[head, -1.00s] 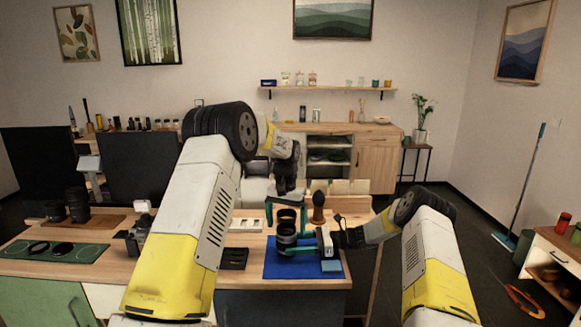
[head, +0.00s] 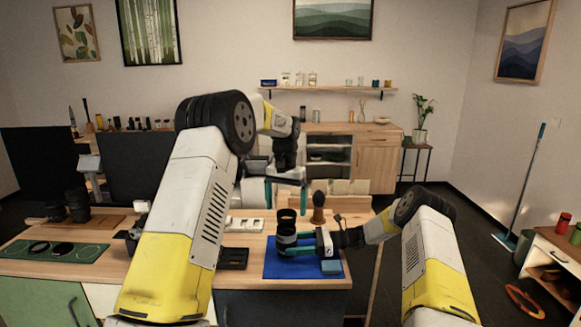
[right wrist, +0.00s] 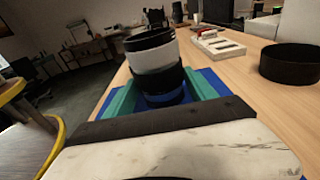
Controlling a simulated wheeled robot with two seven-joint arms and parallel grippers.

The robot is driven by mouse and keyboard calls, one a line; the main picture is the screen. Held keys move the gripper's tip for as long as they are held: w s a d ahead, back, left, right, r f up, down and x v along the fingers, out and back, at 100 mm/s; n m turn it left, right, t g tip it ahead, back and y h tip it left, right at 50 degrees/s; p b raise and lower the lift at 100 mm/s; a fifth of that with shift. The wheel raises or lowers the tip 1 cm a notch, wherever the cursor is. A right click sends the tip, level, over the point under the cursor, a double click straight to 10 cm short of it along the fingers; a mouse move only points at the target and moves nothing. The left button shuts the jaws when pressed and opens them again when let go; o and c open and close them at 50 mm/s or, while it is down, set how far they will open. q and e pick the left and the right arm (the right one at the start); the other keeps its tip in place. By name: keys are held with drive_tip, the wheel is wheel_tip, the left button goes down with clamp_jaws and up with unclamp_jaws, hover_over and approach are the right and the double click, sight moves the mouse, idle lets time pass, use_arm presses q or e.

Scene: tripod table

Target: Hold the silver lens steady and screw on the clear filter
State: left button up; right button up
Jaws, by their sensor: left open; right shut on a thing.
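The silver lens (head: 286,239) stands upright over the blue mat, with a pale silver band between dark parts. My right gripper (head: 288,249) is shut around its lower part. In the right wrist view, teal fingers lie on both sides of the lens (right wrist: 155,62). A thin dark ring, seemingly the clear filter's rim (right wrist: 149,38), sits at the lens's top. I cannot tell how firmly it is seated, and its glass is not discernible. My left gripper (head: 286,197) is open and empty, above and apart from the lens, fingers pointing down.
A dark open cylinder (right wrist: 290,64) stands on the table behind the lens, beside a brown knobbed tool (head: 318,207). The blue mat (head: 275,269) lies beneath the lens. A black tray (head: 232,258) and a white slotted box (right wrist: 221,43) are left; a green mat (head: 75,255) lies farther left.

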drive_tip(key=o, duration=1.1)
drive_tip(key=shift+c, duration=0.2)
drive_tip(key=shift+d, duration=0.1)
